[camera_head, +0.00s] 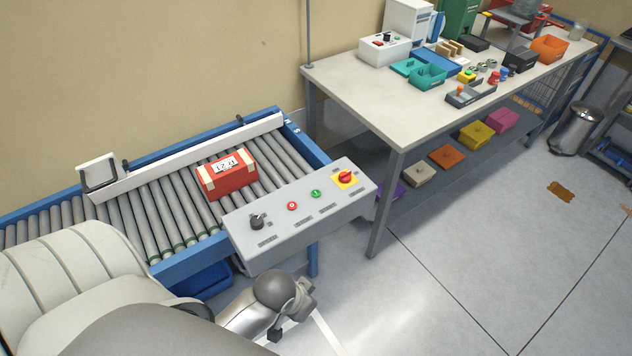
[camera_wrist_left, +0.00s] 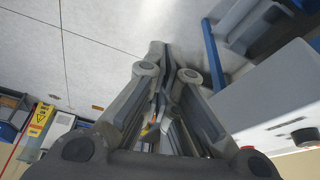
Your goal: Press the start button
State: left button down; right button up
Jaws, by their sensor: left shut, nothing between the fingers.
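The grey control panel (camera_head: 300,212) stands at the conveyor's near right side. A black selector knob (camera_head: 257,221) is at the panel's left. My left arm comes in at the bottom, its wrist in front of and below the panel. My left gripper (camera_wrist_left: 157,52) is shut and empty in the left wrist view, pointing over the floor, apart from the panel (camera_wrist_left: 275,100). The green button does not show there. My right gripper is not in view.
A red box (camera_head: 228,178) with a white label rests on the conveyor rollers (camera_head: 150,215). A worktable (camera_head: 350,85) with bins and small parts stands at the back right. The floor (camera_head: 450,260) at right is mostly clear, with a brown patch (camera_head: 561,191).

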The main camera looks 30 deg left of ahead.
pick_arm(q)
notch_tip(320, 180, up, 5)
jog(key=w+p, duration=0.1)
jog(key=w, duration=0.2)
notch_tip(320, 180, up, 8)
jog(key=n+t+h+p, duration=0.1)
jog(key=n+t+p, duration=0.1)
jog(key=n+t, duration=0.45)
send_over(313, 190)
jog(key=shift+f+n+g, duration=0.1)
jog(key=shift+n+g, duration=0.45)
jog(key=shift+n, duration=0.4)
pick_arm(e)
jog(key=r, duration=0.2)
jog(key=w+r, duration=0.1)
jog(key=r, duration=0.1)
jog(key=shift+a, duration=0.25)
pick_arm(q)
jog(key=shift+d, duration=0.1)
notch_tip(313, 190, down, 8)
jog(key=b, duration=0.8)
jog(key=shift+f, duration=0.1)
jog(key=shift+f+b, duration=0.35)
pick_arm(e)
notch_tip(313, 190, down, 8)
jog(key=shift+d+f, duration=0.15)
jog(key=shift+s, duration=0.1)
